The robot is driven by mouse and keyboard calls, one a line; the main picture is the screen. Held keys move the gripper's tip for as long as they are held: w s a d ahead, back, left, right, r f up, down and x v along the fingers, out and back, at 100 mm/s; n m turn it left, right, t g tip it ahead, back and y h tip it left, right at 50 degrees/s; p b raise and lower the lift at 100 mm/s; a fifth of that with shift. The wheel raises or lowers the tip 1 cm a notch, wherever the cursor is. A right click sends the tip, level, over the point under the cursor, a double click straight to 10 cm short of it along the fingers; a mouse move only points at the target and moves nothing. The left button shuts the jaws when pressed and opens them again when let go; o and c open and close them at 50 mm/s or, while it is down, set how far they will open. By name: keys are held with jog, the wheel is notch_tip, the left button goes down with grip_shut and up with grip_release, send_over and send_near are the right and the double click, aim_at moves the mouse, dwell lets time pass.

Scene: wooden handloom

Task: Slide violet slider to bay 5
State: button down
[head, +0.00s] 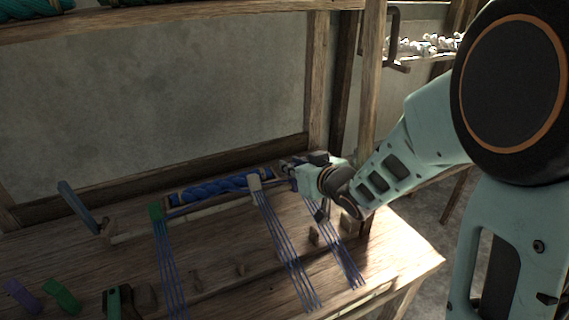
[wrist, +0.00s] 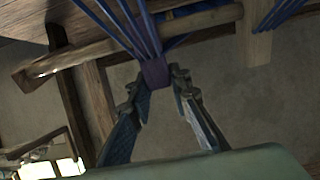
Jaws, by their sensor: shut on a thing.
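The violet slider (wrist: 155,72) shows in the wrist view between my fingertips, with blue threads running up from it. My gripper (wrist: 156,84) is shut on it; in the head view my gripper (head: 303,172) is at the right end of the pale rail (head: 213,208) and hides the slider. Blue threads (head: 340,253) run forward from under my gripper. A green slider (head: 156,211) and a cream slider (head: 254,183) sit further left on the rail, each with blue threads. No bay numbers are readable.
A blue yarn roll (head: 222,188) lies behind the rail. A blue lever (head: 75,203) stands at its left end. Small wooden pegs (head: 313,236) stand on the table. Green (head: 62,295) and purple (head: 22,297) blocks lie front left. A wooden post (head: 371,100) rises behind my gripper.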

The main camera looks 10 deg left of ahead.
jog(key=shift+w+d+r, duration=0.1)
jog(key=shift+w+d, duration=0.65)
jog(key=shift+d, duration=0.2)
jog(key=c, duration=1.8)
grip_release()
jog(key=shift+o, duration=0.2)
jog(key=v, duration=1.2)
jog(key=shift+p, duration=0.35)
